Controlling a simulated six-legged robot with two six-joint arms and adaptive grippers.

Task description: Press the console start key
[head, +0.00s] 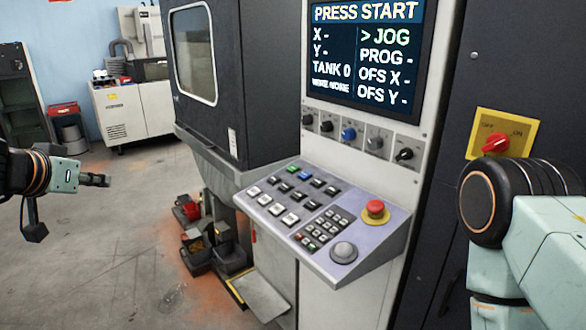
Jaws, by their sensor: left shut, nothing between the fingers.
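The grey console (375,248) slopes out from the machine front in the middle of the head view. It carries white, dark, blue and green keys, a small keypad, a red emergency knob (375,208) and a round grey knob (344,251). One green key (292,168) is in the back row. I cannot read which key is start. The screen (367,55) above reads PRESS START. My left gripper (105,180) is at the far left, well away from the console, shut and empty. My right arm shows at the right edge; its gripper is out of view.
A row of selector knobs (348,134) sits under the screen. A red rotary switch (495,143) on a yellow plate is at the right, close to my right arm. Floor pedals (198,250) stand below the machine. The floor at left is open.

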